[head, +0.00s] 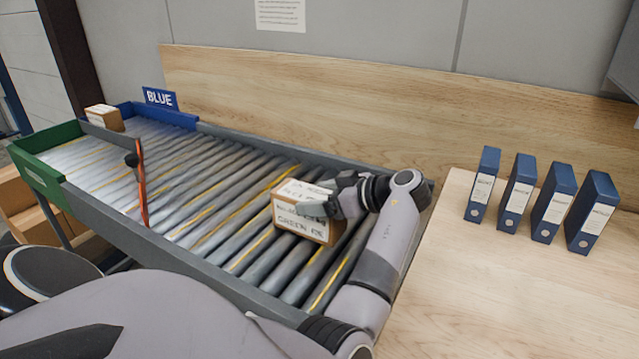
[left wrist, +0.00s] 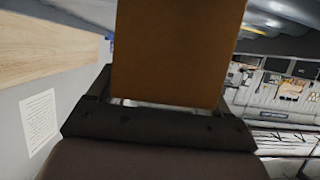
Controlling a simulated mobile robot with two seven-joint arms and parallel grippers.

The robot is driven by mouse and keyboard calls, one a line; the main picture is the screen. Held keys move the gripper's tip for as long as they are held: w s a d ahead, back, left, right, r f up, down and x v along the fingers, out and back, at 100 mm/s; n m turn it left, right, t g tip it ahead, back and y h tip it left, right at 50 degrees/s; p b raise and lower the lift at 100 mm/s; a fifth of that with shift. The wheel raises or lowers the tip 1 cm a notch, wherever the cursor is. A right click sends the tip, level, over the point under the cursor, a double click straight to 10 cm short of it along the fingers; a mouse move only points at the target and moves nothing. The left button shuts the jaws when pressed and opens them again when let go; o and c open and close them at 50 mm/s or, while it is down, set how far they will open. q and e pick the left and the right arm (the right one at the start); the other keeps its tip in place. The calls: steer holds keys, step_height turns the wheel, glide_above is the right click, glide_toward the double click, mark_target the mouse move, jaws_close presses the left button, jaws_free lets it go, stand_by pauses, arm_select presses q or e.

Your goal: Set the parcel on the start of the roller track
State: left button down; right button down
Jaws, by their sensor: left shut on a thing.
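The parcel (head: 298,222) is a small brown cardboard box with white labels; one label reads "GREEN". My left gripper (head: 336,199) is shut on it from the right side. The parcel is over the near right end of the roller track (head: 215,172), on the rollers or very close above them; I cannot tell which. In the left wrist view the parcel (left wrist: 175,50) fills the space between the fingers, and its brown face hides what is beyond. My right gripper is not in view.
An orange-red diverter arm (head: 142,185) stands across the track. At the far end are a blue-walled lane with a "BLUE" sign (head: 159,97), a green-walled corner (head: 45,142) and another box (head: 104,118). Several blue binders (head: 553,214) stand on the wooden table (head: 490,290) at right.

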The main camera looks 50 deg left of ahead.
arm_select(q)
steer(key=shift+r, duration=0.15)
jaws_free()
steer(key=shift+f, duration=0.2)
steer(key=b+v, duration=0.3)
steer(key=v, duration=0.9)
steer(key=shift+s, duration=0.1)
